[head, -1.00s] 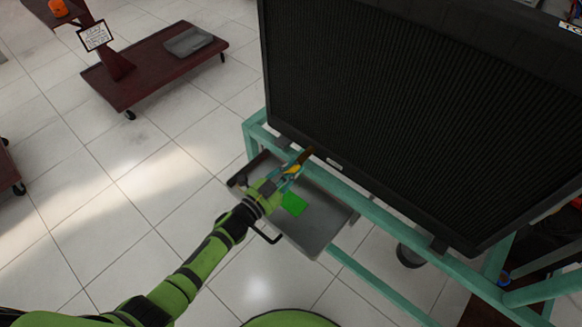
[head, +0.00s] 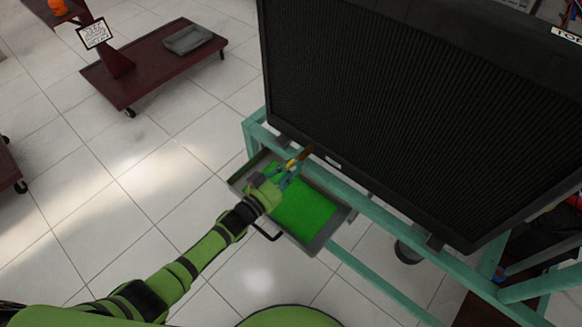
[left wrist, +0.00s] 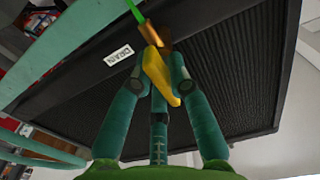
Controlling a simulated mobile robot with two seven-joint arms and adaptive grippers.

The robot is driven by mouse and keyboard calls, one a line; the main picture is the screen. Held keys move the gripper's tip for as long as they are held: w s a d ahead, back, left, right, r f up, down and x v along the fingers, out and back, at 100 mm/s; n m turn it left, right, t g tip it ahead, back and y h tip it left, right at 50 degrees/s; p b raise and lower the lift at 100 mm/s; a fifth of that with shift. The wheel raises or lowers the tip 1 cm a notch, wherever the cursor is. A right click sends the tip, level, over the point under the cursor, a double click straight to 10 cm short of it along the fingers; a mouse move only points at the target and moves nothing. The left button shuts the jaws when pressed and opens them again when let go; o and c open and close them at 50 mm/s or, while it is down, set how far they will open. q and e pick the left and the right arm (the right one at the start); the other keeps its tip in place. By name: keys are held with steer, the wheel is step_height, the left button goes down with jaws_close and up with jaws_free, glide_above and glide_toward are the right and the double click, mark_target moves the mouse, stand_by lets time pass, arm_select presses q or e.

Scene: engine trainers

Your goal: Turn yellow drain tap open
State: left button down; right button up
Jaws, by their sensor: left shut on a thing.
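The yellow drain tap (head: 292,163) is under the lower edge of the black radiator (head: 400,110). In the left wrist view its yellow handle (left wrist: 157,72) sits between my fingers, below a brass spout (left wrist: 150,34). A thin green stream (left wrist: 134,9) comes from the spout. My left gripper (head: 285,172) is shut on the yellow handle; it also shows in the left wrist view (left wrist: 161,88). Green liquid (head: 305,209) covers much of the floor of the grey drain tray (head: 326,235) below. My right gripper is in neither view.
The teal stand frame (head: 375,213) runs along under the radiator, close beside my gripper. A dark red wheeled cart (head: 150,68) with a grey tray (head: 188,40) stands at the upper left. Tiled floor (head: 90,200) is clear at the left.

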arm_select(q)
steer(key=shift+f+n, duration=0.1)
steer(key=shift+n, duration=0.2)
steer(key=c, duration=1.2)
jaws_free()
steer(key=shift+s, duration=0.1)
steer(key=v, duration=1.2)
steer(key=shift+d, duration=0.1)
